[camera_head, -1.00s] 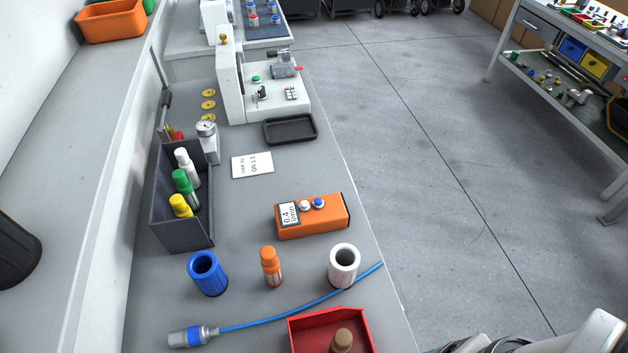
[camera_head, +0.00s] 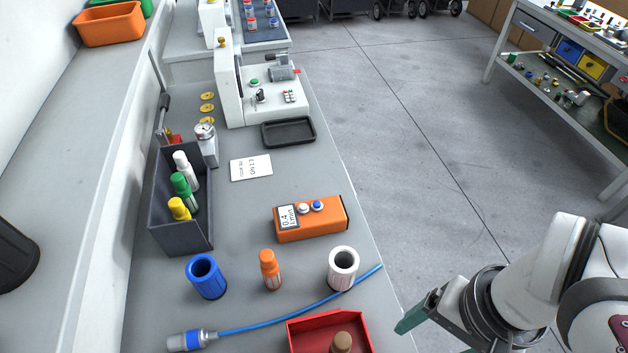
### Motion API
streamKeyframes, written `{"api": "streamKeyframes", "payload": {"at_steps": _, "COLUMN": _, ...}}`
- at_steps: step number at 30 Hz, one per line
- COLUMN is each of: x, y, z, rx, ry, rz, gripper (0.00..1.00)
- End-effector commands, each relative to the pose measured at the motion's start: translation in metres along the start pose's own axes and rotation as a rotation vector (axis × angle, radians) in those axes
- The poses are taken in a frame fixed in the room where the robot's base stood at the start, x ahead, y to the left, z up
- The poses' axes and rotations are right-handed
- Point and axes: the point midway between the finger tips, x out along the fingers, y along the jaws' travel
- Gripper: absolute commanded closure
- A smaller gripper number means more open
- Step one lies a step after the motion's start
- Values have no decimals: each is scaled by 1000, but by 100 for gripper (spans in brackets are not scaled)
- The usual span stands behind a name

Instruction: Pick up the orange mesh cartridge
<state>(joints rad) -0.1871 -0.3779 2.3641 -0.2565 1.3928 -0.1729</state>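A small orange cartridge (camera_head: 270,270) with a pale label stands upright on the grey bench, between a blue cup (camera_head: 206,277) and a white cup (camera_head: 342,268). My gripper (camera_head: 408,326) shows at the lower right, beyond the bench's right edge and to the right of the red tray (camera_head: 318,327). It is well apart from the cartridge. Only a dark green finger part shows clearly, so its opening cannot be made out.
A blue cable (camera_head: 290,306) with a metal connector (camera_head: 190,340) lies in front of the cartridge. An orange meter box (camera_head: 311,219) stands behind it. A grey bin (camera_head: 182,238) with white, green and yellow bottles is at the left. A brown-topped item stands in the red tray.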

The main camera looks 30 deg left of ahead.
Motion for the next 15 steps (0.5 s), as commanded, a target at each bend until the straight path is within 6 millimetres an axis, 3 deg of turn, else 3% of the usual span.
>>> {"api": "streamKeyframes", "payload": {"at_steps": 1, "x": -5, "y": -32, "z": -21, "rx": -233, "ry": -16, "rz": 22, "gripper": 21}}
{"api": "streamKeyframes", "payload": {"at_steps": 4, "x": -3, "y": -120, "z": -52, "rx": -772, "ry": -34, "rz": 70, "gripper": 21}}
{"api": "streamKeyframes", "payload": {"at_steps": 6, "x": 10, "y": -186, "z": -52, "rx": -1115, "ry": -47, "rz": 96, "gripper": 21}}
{"api": "streamKeyframes", "payload": {"at_steps": 9, "x": 31, "y": -257, "z": -34, "rx": -1472, "ry": -57, "rz": 122, "gripper": 21}}
{"api": "streamKeyframes", "payload": {"at_steps": 12, "x": 46, "y": -288, "z": -20, "rx": -1639, "ry": -61, "rz": 135, "gripper": 21}}
{"api": "streamKeyframes", "payload": {"at_steps": 15, "x": 66, "y": -290, "z": -18, "rx": -1669, "ry": -64, "rz": 137, "gripper": 21}}
